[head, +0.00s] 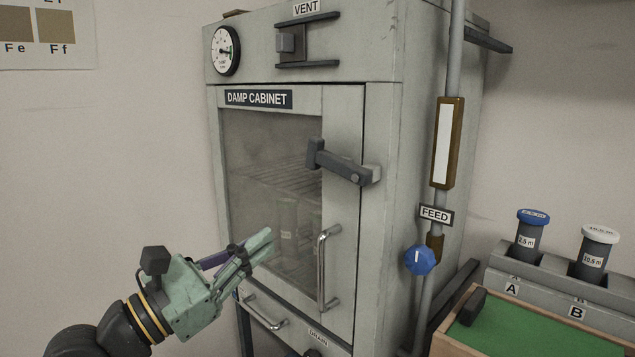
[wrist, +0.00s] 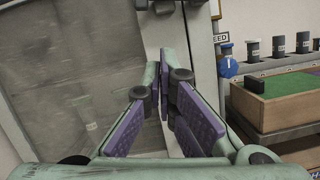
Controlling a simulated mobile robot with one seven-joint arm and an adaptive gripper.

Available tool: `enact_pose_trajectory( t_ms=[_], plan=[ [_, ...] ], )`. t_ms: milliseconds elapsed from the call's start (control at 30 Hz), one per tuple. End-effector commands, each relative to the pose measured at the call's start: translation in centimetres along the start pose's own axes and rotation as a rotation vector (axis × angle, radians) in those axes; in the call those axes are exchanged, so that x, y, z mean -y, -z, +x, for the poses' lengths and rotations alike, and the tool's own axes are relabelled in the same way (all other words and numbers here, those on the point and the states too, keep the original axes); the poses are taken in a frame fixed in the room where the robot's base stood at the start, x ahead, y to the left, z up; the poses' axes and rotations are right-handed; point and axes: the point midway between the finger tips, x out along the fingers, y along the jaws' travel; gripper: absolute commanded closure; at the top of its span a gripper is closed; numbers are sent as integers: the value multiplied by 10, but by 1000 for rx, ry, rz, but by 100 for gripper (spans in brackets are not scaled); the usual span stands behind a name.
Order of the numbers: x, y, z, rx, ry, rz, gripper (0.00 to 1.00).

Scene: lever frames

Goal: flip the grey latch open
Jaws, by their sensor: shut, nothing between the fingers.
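The grey latch (head: 340,162) is a dark grey lever on the front of the damp cabinet (head: 365,230), near the right edge of its glass door (head: 265,145). It lies across the door edge, tilted, with its block-shaped grip at the upper left over the glass and its pivot at the lower right. My gripper (head: 263,242) is below and left of the latch, in front of the lower glass, apart from the latch. Its fingers are shut and empty; the purple pads also show in the wrist view (wrist: 168,92). I cannot clearly make out the latch in the wrist view.
A vertical metal door handle (head: 327,267) stands just right of my fingertips. A feed pipe with a blue knob (head: 420,260) runs along the cabinet's right side. A green-topped wooden box (head: 540,335) and capped jars (head: 530,235) are at the right. Free room lies left of the cabinet.

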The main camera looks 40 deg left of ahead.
Motion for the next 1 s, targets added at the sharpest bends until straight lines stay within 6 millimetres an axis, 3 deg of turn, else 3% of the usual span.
enact_pose_trajectory(
  t_ms=[367, 533, 667, 1000],
  plan=[
    [-2, 1, -4, -30, -4, -3, 100],
    [-1, 0, 3, -29, -2, -3, 100],
    [-1, 0, 22, -29, 0, -3, 100],
    [-2, 1, 94, -28, 0, -4, 100]
  ],
)
